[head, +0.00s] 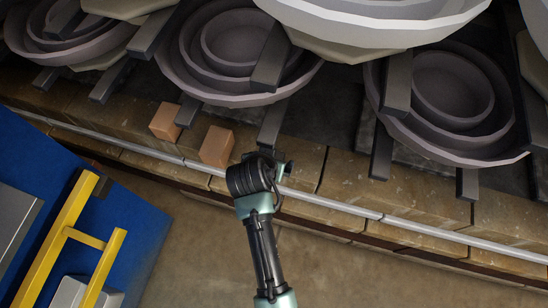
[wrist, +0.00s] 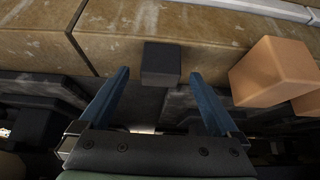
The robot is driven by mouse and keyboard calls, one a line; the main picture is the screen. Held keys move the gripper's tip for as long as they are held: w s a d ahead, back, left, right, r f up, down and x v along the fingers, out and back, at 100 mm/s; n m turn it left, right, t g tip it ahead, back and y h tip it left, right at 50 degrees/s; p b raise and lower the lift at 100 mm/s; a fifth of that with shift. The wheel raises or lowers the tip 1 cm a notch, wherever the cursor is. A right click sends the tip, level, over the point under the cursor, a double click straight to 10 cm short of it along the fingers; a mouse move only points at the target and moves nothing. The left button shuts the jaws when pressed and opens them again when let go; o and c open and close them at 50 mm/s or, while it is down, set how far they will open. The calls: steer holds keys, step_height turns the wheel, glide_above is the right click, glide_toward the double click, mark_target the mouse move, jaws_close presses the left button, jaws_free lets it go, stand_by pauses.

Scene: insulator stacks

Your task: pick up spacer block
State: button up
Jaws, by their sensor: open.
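My gripper (wrist: 160,74) is open, its two blue fingers apart with nothing held. A dark, square-ended block (wrist: 161,65) shows between and just beyond the fingertips, over the stone ledge; contact cannot be told. Two orange-brown blocks could also be spacer blocks; the pictures do not settle which kind is meant. The nearer orange-brown block (wrist: 270,72) is right of the fingers in the wrist view; the other (wrist: 308,104) is partly cut off. In the head view they lie on the ledge (head: 217,146) (head: 165,122), left of my arm, whose wrist hides the fingers.
Large grey insulator stacks (head: 452,88) fill the back, with dark bars (head: 382,150) jutting out between them. A metal rail (head: 445,234) runs along the ledge front. A blue platform with a yellow frame (head: 88,240) is at left. The floor (head: 200,260) at front is clear.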

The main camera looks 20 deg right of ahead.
steer(key=x, duration=0.3)
steer(key=shift+w+f, duration=0.1)
jaws_close()
stand_by(0.4)
